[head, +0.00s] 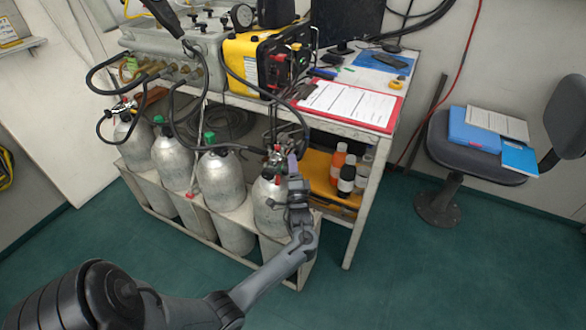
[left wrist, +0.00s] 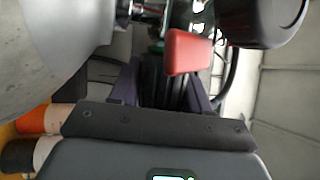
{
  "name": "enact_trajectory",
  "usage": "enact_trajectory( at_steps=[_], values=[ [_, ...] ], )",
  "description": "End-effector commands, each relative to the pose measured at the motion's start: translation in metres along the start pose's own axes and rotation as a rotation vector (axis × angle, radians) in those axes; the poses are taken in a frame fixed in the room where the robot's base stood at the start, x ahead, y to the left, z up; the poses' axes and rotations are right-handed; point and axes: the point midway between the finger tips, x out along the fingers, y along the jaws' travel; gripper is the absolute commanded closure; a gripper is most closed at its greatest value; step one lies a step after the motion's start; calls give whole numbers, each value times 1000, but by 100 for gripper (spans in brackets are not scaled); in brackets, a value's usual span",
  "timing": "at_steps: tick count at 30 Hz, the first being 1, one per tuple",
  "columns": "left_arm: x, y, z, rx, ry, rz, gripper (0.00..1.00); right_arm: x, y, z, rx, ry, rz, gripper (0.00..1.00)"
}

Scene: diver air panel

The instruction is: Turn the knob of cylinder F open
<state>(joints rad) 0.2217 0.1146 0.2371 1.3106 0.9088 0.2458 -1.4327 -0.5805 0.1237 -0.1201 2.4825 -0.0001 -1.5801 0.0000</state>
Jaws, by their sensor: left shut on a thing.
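Silver cylinders stand in a row in a rack. The rightmost cylinder (head: 268,207) has a valve with red parts (head: 277,152) at its top; no letter F is readable on any cylinder. My left gripper (head: 292,162) reaches the top of this rightmost cylinder from the right front and partly covers its valve. In the left wrist view, a red knob (left wrist: 188,52) lies at the fingertips of my left gripper (left wrist: 168,66), which is shut on it. The contact itself is partly hidden. My right gripper is not in view.
The rack's pale metal edge (head: 178,208) runs below the cylinders. Hoses hang from the panel (head: 180,60) above them. A bench with a clipboard (head: 350,104) and a shelf of bottles (head: 346,180) stand close on the right. The green floor in front is clear.

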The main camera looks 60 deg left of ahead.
Motion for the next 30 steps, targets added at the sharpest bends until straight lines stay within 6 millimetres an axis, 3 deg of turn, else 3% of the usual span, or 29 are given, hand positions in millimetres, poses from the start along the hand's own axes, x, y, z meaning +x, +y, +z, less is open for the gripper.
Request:
enact_trajectory(
  at_steps=[1,6,17,18,21,30],
  values=[
    [-1,6,0,-17,-2,-43,83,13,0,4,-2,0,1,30],
    [-1,1,0,-67,-7,-154,83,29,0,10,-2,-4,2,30],
    [0,-4,0,-79,-7,-181,83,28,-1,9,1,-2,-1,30],
    [0,-4,0,-79,-7,-181,48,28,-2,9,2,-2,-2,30],
    [0,-4,0,-79,-7,-180,33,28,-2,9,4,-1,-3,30],
    [-1,-4,0,-79,-7,-179,32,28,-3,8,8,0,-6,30]
  ],
)
